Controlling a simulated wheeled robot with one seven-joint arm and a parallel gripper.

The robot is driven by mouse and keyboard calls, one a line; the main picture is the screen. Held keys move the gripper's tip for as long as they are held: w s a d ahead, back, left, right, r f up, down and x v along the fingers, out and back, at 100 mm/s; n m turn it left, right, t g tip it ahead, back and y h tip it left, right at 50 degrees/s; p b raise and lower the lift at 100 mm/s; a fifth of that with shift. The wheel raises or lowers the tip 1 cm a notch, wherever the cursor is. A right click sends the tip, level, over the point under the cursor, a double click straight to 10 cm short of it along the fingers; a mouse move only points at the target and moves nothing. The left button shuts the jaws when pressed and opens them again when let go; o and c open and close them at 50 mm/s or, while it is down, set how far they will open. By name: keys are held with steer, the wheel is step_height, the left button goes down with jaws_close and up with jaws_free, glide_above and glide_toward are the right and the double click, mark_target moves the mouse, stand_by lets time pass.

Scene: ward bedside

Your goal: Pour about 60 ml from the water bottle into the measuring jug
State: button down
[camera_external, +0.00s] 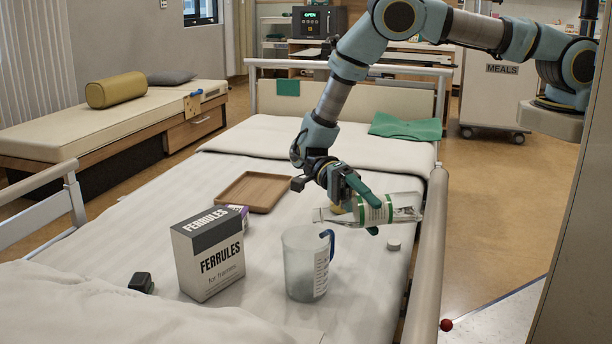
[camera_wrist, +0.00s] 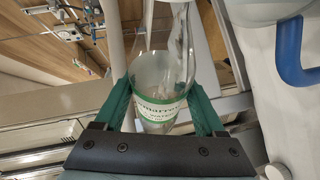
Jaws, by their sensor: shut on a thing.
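The clear water bottle (camera_external: 405,207) with a green and white label is tilted, nearly level, in the external view, its neck pointing left. My gripper (camera_external: 368,204) is shut around the bottle at its label. In the wrist view the green fingers of my gripper (camera_wrist: 168,98) sit on both sides of the bottle (camera_wrist: 160,75). The measuring jug (camera_external: 300,262) stands upright on the bed, clear with a blue handle. The bottle's mouth is above the jug's rim. The jug's handle (camera_wrist: 288,50) shows at the right of the wrist view. I cannot make out a stream or the jug's water level.
A ferrules box (camera_external: 209,258) stands left of the jug, with a small black object (camera_external: 141,283) beside it. A wooden tray (camera_external: 250,205) lies behind. A white cap (camera_external: 393,245) lies near the bed rail (camera_external: 428,255). A green cloth (camera_external: 405,127) is farther back.

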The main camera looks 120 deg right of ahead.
steer(key=shift+r, duration=0.25)
steer(key=shift+s+r+m, duration=0.1)
steer(key=shift+r+m, duration=0.05)
steer(key=shift+m, duration=0.15)
steer(key=shift+s, duration=0.3)
steer(key=shift+r+g+y, duration=0.2)
steer(key=shift+g+y, duration=0.1)
stand_by(0.5)
